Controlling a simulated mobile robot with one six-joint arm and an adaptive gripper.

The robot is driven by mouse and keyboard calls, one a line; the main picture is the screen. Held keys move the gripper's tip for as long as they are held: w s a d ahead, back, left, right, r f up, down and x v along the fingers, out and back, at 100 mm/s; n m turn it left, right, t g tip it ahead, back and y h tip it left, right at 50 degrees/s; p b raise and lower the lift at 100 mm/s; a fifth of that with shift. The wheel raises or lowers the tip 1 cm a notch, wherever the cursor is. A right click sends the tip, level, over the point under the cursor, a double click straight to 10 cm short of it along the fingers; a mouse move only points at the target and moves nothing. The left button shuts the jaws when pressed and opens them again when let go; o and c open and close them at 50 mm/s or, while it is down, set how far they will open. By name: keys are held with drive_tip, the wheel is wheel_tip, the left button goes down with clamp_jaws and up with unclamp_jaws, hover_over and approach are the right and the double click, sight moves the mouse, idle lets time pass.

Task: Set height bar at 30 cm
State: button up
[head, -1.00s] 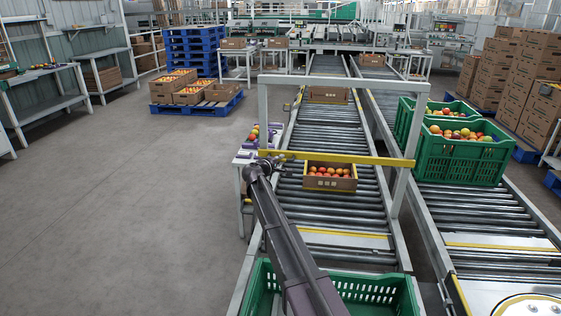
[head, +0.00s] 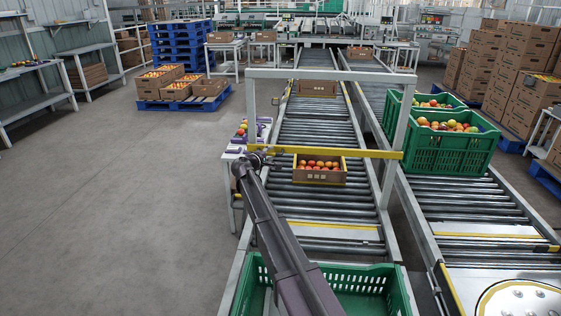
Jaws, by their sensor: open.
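The yellow height bar (head: 345,153) spans the near roller conveyor between two pale posts of a gantry frame (head: 330,74). It looks nearly level, just above the top of a fruit-filled carton (head: 319,170) on the rollers. My gripper (head: 262,156) is at the bar's left end, by the left post. It is open. It is small in the picture, and I cannot tell whether its fingers straddle the bar or only lie beside it. My arm covers part of the conveyor's left side. No height scale can be read.
A green crate (head: 400,290) sits at the near end of the conveyor. Green crates of fruit (head: 450,153) stand on the right-hand conveyor. A small side table (head: 233,155) with fruit is left of the gantry. The floor (head: 130,220) at left is clear.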

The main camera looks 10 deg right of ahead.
drive_tip(key=shift+r+p, duration=9.45)
drive_tip(key=shift+r, duration=0.1)
drive_tip(key=p+v, duration=0.2)
drive_tip(key=v, duration=1.2)
drive_tip(key=s+d+f+m+g+y, duration=0.2)
drive_tip(key=s+d+f+m+g, duration=0.1)
drive_tip(key=s, duration=0.6)
drive_tip(key=s+d+f+m+g+y, duration=0.1)
drive_tip(key=s+d+f+m+g, duration=0.3)
drive_tip(key=s+d+f, duration=0.3)
drive_tip(key=shift+s+d+f+g+y, duration=0.4)
drive_tip(key=shift+s+f, duration=0.15)
drive_tip(key=shift+s, duration=0.35)
drive_tip(key=shift+w, duration=0.1)
